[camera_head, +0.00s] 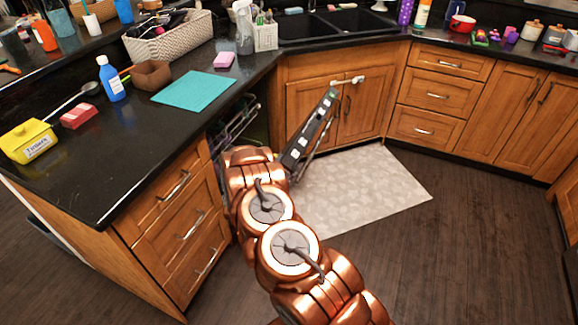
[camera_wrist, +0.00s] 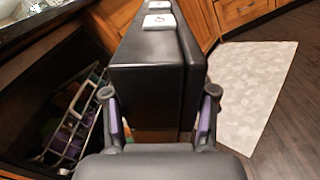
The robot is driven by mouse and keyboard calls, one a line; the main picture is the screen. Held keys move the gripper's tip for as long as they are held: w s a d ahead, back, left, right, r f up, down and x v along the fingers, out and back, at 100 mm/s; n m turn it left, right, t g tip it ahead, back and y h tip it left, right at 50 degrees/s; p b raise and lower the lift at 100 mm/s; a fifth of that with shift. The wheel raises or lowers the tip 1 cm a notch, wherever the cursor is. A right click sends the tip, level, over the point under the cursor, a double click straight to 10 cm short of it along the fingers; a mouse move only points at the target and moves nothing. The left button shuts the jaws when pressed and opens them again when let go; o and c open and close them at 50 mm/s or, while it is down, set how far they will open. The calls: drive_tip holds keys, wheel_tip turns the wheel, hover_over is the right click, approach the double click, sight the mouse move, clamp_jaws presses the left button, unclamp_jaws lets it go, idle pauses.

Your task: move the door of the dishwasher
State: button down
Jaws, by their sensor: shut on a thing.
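The dishwasher door (camera_head: 308,133) is a dark panel with light buttons along its top edge, and it stands partly open, tilted out from the counter front. In the wrist view the door's black edge (camera_wrist: 145,85) fills the middle. My gripper (camera_wrist: 159,103) has one finger on each side of that edge and is shut on it. In the head view my copper arm hides the gripper and the lower door. The dishwasher's inside, with a wire rack (camera_wrist: 82,125) and some coloured items, shows left of the door.
A pale mat (camera_head: 365,190) lies on the dark floor right of the door. Wooden drawers (camera_head: 175,215) stand left of the arm, and sink cabinets (camera_head: 345,105) stand behind the door. The black counter (camera_head: 140,130) runs above at left. Open floor lies to the right.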

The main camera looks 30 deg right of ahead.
drive_tip(key=shift+c, duration=1.7)
unclamp_jaws()
drive_tip(key=v, duration=1.2)
drive_tip(key=shift+w+a, duration=0.1)
